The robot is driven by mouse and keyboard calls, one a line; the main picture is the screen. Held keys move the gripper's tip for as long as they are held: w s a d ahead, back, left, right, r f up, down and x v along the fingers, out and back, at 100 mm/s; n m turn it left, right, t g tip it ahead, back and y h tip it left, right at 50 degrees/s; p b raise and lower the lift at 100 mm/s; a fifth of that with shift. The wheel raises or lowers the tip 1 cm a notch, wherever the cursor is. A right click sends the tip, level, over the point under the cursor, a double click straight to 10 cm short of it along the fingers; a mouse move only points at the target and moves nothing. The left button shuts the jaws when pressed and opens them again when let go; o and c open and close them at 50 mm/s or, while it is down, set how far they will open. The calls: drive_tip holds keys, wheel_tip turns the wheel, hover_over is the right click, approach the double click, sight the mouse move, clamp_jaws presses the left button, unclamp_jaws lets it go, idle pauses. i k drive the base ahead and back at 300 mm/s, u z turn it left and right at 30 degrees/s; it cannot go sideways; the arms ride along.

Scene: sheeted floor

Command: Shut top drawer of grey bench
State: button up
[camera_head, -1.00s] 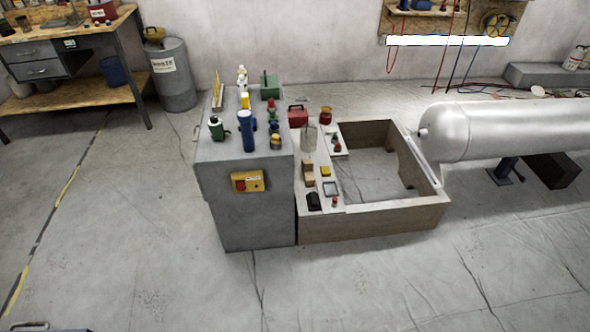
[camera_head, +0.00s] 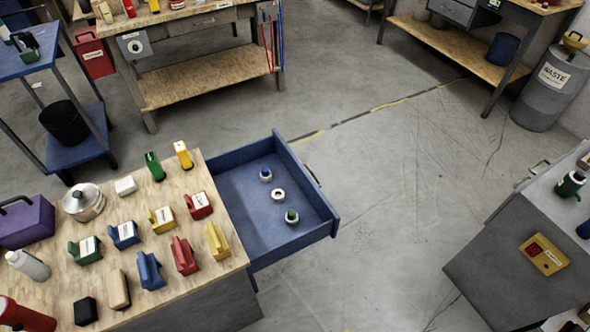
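A blue drawer (camera_head: 240,185) stands pulled out from the right side of a wood-topped bench (camera_head: 196,262) whose visible side is grey. Its front panel, with a pale handle (camera_head: 312,176), faces right. A few small round items (camera_head: 279,194) lie inside it. A grey cabinet (camera_head: 490,255) stands at the right edge, partly cut off, with a handle (camera_head: 540,164) at its far left side. A grey drawer unit (camera_head: 455,12) is partly in view at the top right. I cannot tell for certain which is the named bench. My gripper is not in view.
Several coloured tools and blocks (camera_head: 150,270) cover the wood top. A blue cart (camera_head: 77,150) stands at the left, another bench (camera_head: 205,78) behind. A waste barrel (camera_head: 548,90) is at the upper right. Bare floor (camera_head: 385,220) lies between the open drawer and the grey cabinet.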

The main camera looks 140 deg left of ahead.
sight(257, 205)
drive_tip(key=z, duration=0.25)
drive_tip(key=k, duration=0.1)
drive_tip(key=z, duration=2.3)
drive_tip(key=k, duration=2.4)
drive_tip(key=u, duration=0.05)
